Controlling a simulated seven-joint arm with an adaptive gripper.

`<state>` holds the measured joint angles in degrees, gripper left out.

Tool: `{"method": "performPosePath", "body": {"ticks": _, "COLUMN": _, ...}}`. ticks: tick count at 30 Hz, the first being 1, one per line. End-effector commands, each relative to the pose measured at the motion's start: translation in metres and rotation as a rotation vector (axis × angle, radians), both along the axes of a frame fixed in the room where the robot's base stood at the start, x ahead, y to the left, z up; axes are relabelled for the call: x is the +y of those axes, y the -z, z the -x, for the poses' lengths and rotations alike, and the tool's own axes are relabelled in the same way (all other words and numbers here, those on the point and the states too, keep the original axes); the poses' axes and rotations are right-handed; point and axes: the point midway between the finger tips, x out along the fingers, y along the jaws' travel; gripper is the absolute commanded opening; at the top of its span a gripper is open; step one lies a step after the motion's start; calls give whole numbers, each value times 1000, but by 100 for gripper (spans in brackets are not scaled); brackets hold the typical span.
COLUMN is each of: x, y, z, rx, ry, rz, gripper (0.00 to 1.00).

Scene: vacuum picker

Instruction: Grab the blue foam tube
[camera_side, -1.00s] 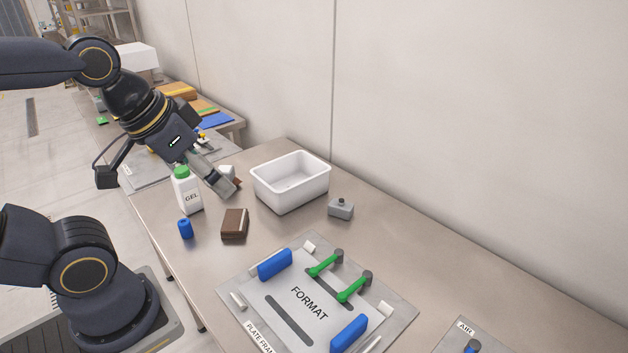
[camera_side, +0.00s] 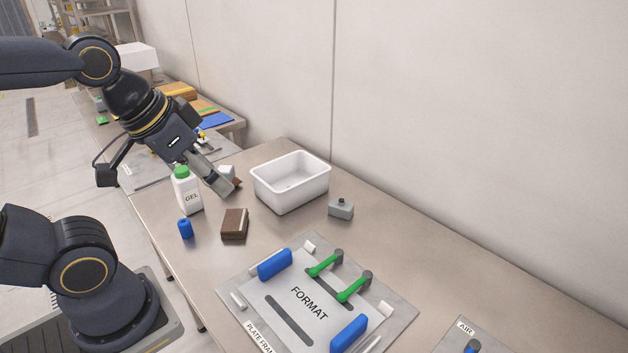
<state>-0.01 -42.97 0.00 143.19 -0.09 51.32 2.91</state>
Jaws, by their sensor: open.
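The blue foam tube (camera_side: 185,228) appears to be the short blue cylinder standing upright near the table's left edge, in front of the white GEL bottle (camera_side: 186,194). My gripper (camera_side: 228,183) is open, low over the table to the right of the bottle and behind the brown block. It is apart from the blue tube.
A brown block (camera_side: 234,224) lies right of the tube. A white bin (camera_side: 291,195) and a grey block (camera_side: 341,210) stand farther right. The FORMAT plate (camera_side: 309,303), with blue pads and green clamps, lies at the front. Bare table (camera_side: 185,270) lies in front of the tube.

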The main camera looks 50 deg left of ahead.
Motion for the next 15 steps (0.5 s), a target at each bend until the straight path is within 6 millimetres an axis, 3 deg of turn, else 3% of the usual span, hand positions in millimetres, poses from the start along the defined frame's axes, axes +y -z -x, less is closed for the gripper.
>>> {"method": "performPosePath", "body": {"ticks": 4, "x": 13, "y": -18, "z": -30, "rx": -19, "ry": 74, "rz": -40, "gripper": 63}}
{"method": "performPosePath", "body": {"ticks": 8, "x": 57, "y": -10, "z": -62, "rx": 56, "ry": 17, "rz": -51, "gripper": 63}}
{"method": "performPosePath", "body": {"ticks": 12, "x": 133, "y": 21, "z": -82, "rx": 176, "ry": -111, "rz": -36, "gripper": 63}}
{"method": "performPosePath", "body": {"ticks": 15, "x": 194, "y": 56, "z": -77, "rx": 273, "ry": -229, "rz": -6, "gripper": 63}}
